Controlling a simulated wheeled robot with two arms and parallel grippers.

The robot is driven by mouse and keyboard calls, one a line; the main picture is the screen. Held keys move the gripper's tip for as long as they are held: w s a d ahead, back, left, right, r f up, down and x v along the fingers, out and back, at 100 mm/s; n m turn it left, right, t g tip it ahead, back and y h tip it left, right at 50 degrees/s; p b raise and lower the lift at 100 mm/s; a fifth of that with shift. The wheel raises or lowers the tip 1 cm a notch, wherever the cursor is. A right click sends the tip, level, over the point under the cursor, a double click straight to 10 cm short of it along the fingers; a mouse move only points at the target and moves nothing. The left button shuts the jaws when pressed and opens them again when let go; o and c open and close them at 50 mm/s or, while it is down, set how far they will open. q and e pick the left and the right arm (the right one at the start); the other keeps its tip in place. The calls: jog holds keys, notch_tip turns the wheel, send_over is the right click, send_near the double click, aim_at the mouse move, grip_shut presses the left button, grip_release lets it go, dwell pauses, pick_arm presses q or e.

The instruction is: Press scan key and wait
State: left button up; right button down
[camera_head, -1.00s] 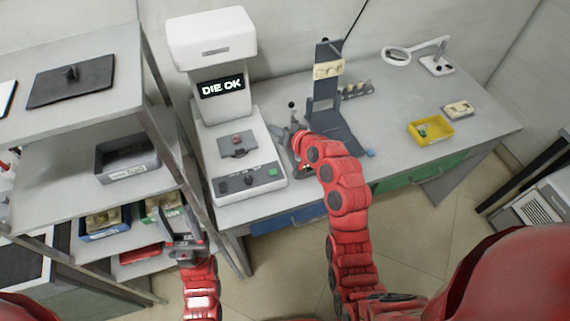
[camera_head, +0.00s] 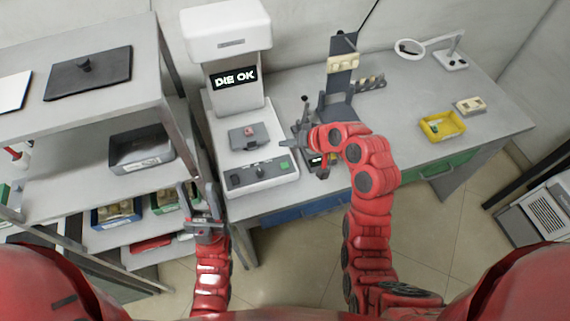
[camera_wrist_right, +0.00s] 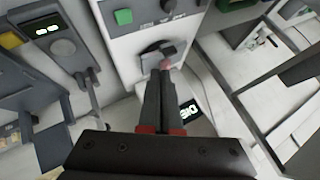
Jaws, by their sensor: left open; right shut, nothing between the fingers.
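The white scanner (camera_head: 240,115) stands on the bench with its lit screen (camera_head: 234,78) reading "DIE OK". A grey holder (camera_head: 249,137) with a small reddish piece sits on its stage. A green key (camera_head: 284,165) is on its front panel, and it also shows in the right wrist view (camera_wrist_right: 123,17). My right gripper (camera_head: 283,145) is shut and empty, pointing left at the scanner's right side, above the panel. In the right wrist view its fingertips (camera_wrist_right: 163,70) overlap the holder; contact cannot be told. My left gripper (camera_head: 202,188) is open and empty, left of the scanner by the shelf.
A dark stand (camera_head: 341,85) and a small device with a lit display (camera_head: 317,160) are right of the scanner. A yellow tray (camera_head: 443,126) lies farther right. The shelf rack (camera_head: 185,130) at left holds a grey bin (camera_head: 140,150) and several smaller bins.

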jog(key=b, duration=0.4)
send_near(280, 163)
jog(key=shift+w+a+r+x, duration=0.1)
jog(key=shift+r+x, duration=0.05)
jog(key=shift+x, duration=0.7)
jog(key=shift+w+a+r+x, duration=0.1)
jog(key=shift+x, duration=0.75)
jog(key=shift+w+a+r+x, duration=0.1)
jog(key=shift+r+x, duration=0.05)
jog(key=shift+x, duration=0.7)
jog(key=shift+f+b, duration=0.4)
jog(key=shift+b, duration=0.1)
jog(key=shift+f+b, duration=0.35)
jog(key=shift+f, duration=0.15)
jog(key=shift+r, duration=0.1)
jog(key=shift+r+p, duration=0.4)
jog(key=shift+r, duration=0.4)
jog(key=shift+r, duration=0.15)
